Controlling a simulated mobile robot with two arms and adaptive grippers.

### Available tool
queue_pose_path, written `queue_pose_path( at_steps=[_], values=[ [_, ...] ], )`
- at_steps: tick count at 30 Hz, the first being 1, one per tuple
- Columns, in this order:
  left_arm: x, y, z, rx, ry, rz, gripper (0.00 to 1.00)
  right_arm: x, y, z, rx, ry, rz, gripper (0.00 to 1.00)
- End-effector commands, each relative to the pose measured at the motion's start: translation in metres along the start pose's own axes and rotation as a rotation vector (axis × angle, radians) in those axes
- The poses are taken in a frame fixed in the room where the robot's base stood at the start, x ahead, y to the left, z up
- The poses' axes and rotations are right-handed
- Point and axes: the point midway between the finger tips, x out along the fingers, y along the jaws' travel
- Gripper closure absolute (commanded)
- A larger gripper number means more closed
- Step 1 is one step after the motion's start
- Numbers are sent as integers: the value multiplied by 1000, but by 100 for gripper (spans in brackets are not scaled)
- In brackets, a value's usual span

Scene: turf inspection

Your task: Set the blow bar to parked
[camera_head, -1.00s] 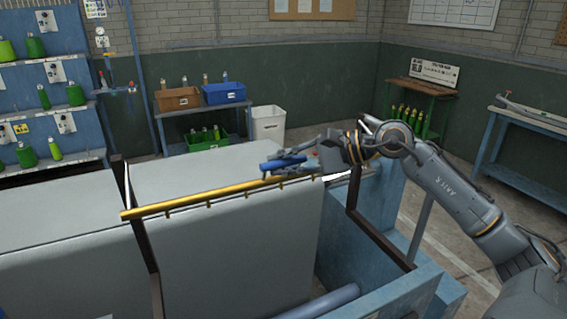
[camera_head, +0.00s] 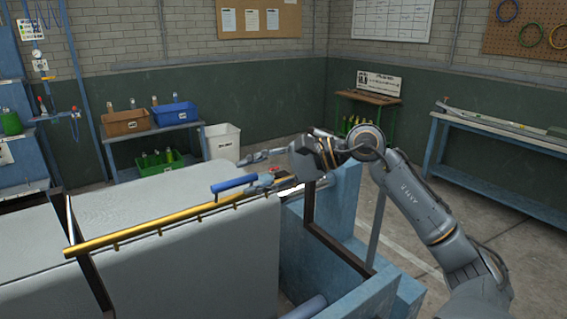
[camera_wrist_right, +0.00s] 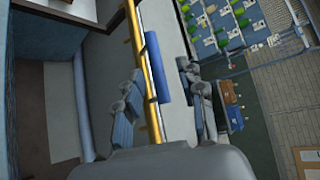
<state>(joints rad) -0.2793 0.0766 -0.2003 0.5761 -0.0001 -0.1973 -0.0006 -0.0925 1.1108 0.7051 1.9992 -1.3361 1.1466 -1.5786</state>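The blow bar (camera_head: 150,229) is a yellow bar with small nozzles, lying across the top edge of a large grey sheet. Dark upright arms carry it at both sides. A blue handle (camera_head: 234,184) sits on the bar near its right end. My right gripper (camera_head: 250,170) is open at the handle. In the right wrist view, the handle (camera_wrist_right: 154,66) shows between the two spread fingers (camera_wrist_right: 158,85), apart from both, with the yellow bar (camera_wrist_right: 138,55) beside it. My left gripper is not in view.
A blue frame (camera_head: 345,215) stands under my right arm. Behind are a white bin (camera_head: 222,142), a shelf with a brown crate (camera_head: 125,121) and a blue crate (camera_head: 174,113), and a blue bench (camera_head: 490,125) at right. Open floor lies at right.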

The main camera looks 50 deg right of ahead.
Motion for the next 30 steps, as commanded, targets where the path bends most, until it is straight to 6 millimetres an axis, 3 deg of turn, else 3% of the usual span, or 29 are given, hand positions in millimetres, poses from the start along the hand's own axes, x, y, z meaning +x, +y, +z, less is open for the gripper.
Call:
queue_pose_path(
  at_steps=[6,12,30],
  values=[
    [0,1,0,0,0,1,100,-46,-1,0,2,1,-4,61],
    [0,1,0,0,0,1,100,-70,-2,0,1,2,-3,61],
    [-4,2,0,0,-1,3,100,-76,-1,0,0,1,-2,61]
  ],
)
